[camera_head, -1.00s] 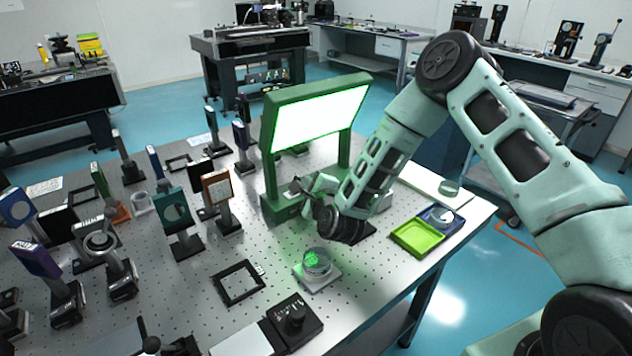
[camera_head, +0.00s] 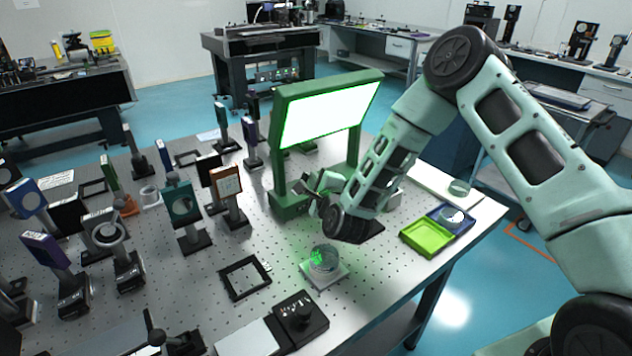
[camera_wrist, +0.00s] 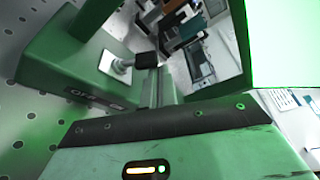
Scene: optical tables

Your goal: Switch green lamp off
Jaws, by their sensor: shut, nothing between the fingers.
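The green lamp (camera_head: 366,77) stands upright on the perforated table, and its wide panel is lit bright white. Its green base and posts show in the wrist view (camera_wrist: 48,62), with a label that seems to read "OFF" and a pale switch-like part (camera_wrist: 118,66) on the base. My gripper (camera_head: 312,190) is low in front of the lamp's base, between its posts. In the wrist view, my gripper's dark fingertips (camera_wrist: 147,60) are together, empty, just right of the pale part. I cannot tell whether they touch it. My wrist hides part of the base.
A glass dish glowing green (camera_head: 324,260) stands in front of my wrist. A lime tray (camera_head: 427,237) and a blue tray (camera_head: 462,219) lie to the right. Several post-mounted optics crowd the left. A black square frame (camera_head: 245,279) lies near the front.

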